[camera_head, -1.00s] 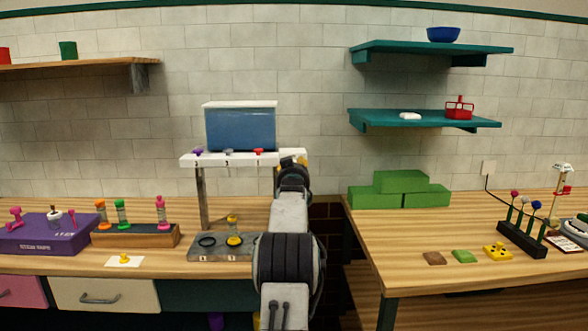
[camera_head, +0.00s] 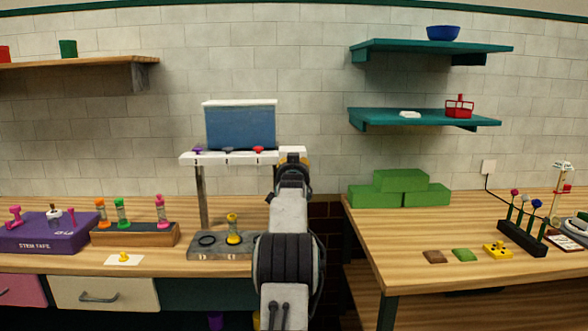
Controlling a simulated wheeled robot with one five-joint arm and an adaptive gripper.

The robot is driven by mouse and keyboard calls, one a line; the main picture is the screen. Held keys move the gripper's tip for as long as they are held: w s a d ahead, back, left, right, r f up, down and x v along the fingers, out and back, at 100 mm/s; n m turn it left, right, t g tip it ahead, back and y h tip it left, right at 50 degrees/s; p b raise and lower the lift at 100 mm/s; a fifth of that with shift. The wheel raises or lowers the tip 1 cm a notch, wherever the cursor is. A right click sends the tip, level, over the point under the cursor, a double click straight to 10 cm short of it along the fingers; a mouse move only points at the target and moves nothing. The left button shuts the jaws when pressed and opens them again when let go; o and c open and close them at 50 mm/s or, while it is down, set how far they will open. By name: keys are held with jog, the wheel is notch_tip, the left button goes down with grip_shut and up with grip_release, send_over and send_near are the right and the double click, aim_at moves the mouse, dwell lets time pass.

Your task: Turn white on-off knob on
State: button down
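A blue tank (camera_head: 240,127) with a white lid stands on a white raised ledge (camera_head: 187,160) at the back of the left counter. Along the ledge's front are a purple knob (camera_head: 197,150), a pale grey knob (camera_head: 228,150) and a red knob (camera_head: 258,149). I cannot make out a clearly white knob; the grey one is the palest in view. My arm covers the right part of the ledge. My gripper (camera_head: 293,160) is at the ledge's right end, right of the red knob, seen from behind. Its fingers are mostly hidden, so its opening does not show.
Below the ledge, a grey base (camera_head: 218,254) holds a yellow vial (camera_head: 233,230). A wooden rack (camera_head: 136,238) with coloured vials and a purple box (camera_head: 40,240) stand at left. Green blocks (camera_head: 375,196) sit on the right counter. A gap separates the counters.

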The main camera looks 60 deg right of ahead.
jog(key=shift+r+m+b, duration=0.2)
jog(key=shift+m+b, duration=0.15)
jog(key=shift+m, duration=0.45)
jog(key=shift+r+m+b, duration=0.2)
jog(key=shift+m+b, duration=0.1)
jog(key=shift+m, duration=0.5)
jog(key=c, duration=1.3)
grip_release()
jog(key=o, duration=0.5)
jog(key=shift+f, duration=0.25)
jog(key=shift+a, duration=0.15)
jog(key=shift+v, duration=5.85)
